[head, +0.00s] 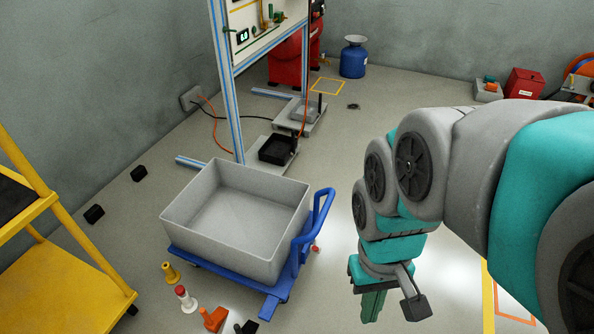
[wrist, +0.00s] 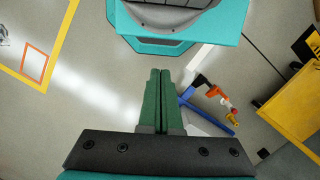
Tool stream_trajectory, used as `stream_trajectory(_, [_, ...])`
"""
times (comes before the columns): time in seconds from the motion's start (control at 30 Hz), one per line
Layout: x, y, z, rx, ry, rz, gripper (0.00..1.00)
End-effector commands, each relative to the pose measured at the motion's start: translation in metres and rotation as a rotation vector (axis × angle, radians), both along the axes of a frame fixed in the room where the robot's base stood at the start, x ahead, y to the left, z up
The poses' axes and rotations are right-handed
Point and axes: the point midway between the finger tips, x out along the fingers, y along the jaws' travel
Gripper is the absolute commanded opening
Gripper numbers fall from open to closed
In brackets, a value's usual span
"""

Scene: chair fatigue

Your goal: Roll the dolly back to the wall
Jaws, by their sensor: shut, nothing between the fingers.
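The blue dolly (head: 272,303) stands on the floor left of centre in the head view, with a large open grey bin (head: 238,225) on it. The bin looks empty. The dolly's blue push handle (head: 314,228) rises at its right side, facing my arm. My gripper (head: 371,305) points down to the right of the handle, apart from it. In the wrist view its green fingers (wrist: 158,100) are together with nothing between them. Part of the blue dolly (wrist: 208,112) shows to the right of the fingers there, partly hidden behind them.
Several small items, including an orange one (head: 213,319) and a yellow one (head: 170,272), lie along the dolly's near left side. A yellow step stand (head: 62,285) is at the left. A blue-framed rig (head: 224,80) stands behind the bin. Two black blocks (head: 94,214) lie near the left wall.

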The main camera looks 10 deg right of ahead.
Motion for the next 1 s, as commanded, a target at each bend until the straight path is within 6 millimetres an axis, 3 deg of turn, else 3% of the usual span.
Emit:
stream_trajectory(0.27, [0.000,0.000,0.000,0.000,0.000,0.000,0.00])
stream_trajectory(0.47, [0.015,0.001,-0.003,0.006,-0.005,-0.019,0.23])
stream_trajectory(0.57, [0.044,0.003,-0.007,0.017,-0.024,-0.053,0.34])
stream_trajectory(0.77, [0.122,0.005,-0.020,0.047,-0.066,-0.156,0.56])
stream_trajectory(1.0, [0.219,-0.002,-0.046,0.088,-0.119,-0.292,0.57])
